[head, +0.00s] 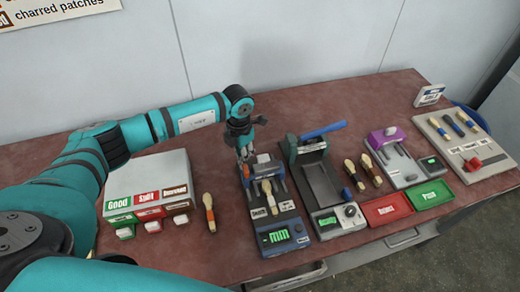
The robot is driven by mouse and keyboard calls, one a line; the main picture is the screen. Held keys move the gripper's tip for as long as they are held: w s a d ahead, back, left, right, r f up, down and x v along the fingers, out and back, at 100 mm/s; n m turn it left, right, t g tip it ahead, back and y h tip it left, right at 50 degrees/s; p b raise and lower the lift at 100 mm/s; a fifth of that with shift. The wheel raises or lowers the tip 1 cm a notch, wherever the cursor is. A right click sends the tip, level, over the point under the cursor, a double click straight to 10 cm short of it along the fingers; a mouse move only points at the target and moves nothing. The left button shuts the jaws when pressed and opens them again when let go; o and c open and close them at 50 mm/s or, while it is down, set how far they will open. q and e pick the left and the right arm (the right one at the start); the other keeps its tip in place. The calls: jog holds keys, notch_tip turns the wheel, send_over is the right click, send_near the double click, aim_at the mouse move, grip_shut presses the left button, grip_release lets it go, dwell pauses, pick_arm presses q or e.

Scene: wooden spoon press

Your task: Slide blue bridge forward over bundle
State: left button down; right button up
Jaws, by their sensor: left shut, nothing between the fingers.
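My left gripper (245,154) points down at the back of a grey and blue press device, with its fingertips close to the blue bridge (264,168). It is shut with nothing held; I cannot tell whether it touches the bridge. The blue bridge sits across the back of the device's rails. A blue display unit (284,236) with a green screen is at the device's front. My right gripper is not in view.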

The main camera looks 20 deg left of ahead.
aim_at(245, 165)
pick_arm(q)
jog(key=shift+s+d+p, duration=0.45)
jog(key=shift+s+d, duration=0.1)
jog(key=shift+s, duration=0.2)
jog(key=shift+s+d+p, duration=0.4)
jog(key=shift+s+d, duration=0.15)
jog(key=shift+s, duration=0.15)
jog(key=shift+w+a, duration=0.1)
jog(key=shift+w+a+f+b, duration=0.1)
jog(key=shift+w+a+b, duration=0.15)
jog(key=shift+b, duration=0.25)
jog(key=shift+w, duration=0.2)
notch_tip(245, 165, up, 7)
jog(key=p, duration=0.4)
jog(key=shift+s, duration=0.1)
